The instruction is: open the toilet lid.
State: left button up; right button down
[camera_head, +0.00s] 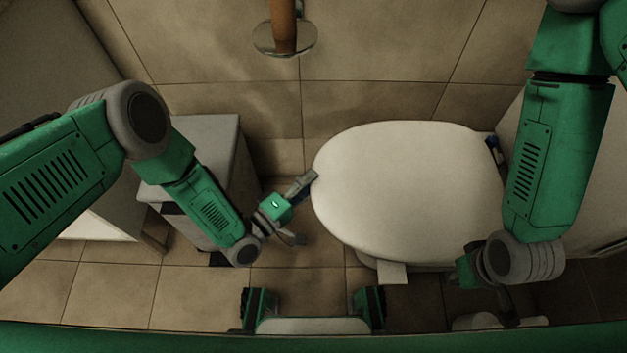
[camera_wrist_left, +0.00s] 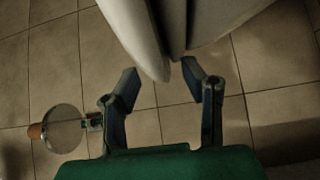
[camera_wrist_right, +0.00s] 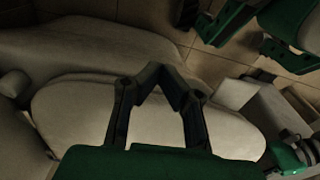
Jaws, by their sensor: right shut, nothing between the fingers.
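The toilet lid (camera_head: 410,185) is a large pale oval lying flat over the bowl in the head view. In the left wrist view the lid's edge (camera_wrist_left: 140,35) and the bowl (camera_wrist_left: 215,18) show with a dark gap between them. My left gripper (camera_head: 308,182) is at the lid's front edge. In the left wrist view its fingers (camera_wrist_left: 160,74) are apart, with the rim's tip at the opening between them; contact cannot be told. My right gripper (camera_wrist_right: 160,75) is shut and empty. In the right wrist view the pale lid (camera_wrist_right: 85,110) lies beyond its fingers.
A grey cabinet (camera_head: 210,135) stands left of the toilet, behind my left forearm.

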pick_arm(q)
jog(key=shift+w+d, duration=0.2)
jog(key=shift+w, duration=0.25)
jog(key=shift+d, duration=0.4)
grip_shut()
pick_arm(e)
jog(key=shift+f, duration=0.1)
pick_arm(q)
jog(key=shift+a+r, duration=0.1)
jog(key=shift+a, duration=0.15)
pick_arm(e)
jog(key=shift+a, duration=0.1)
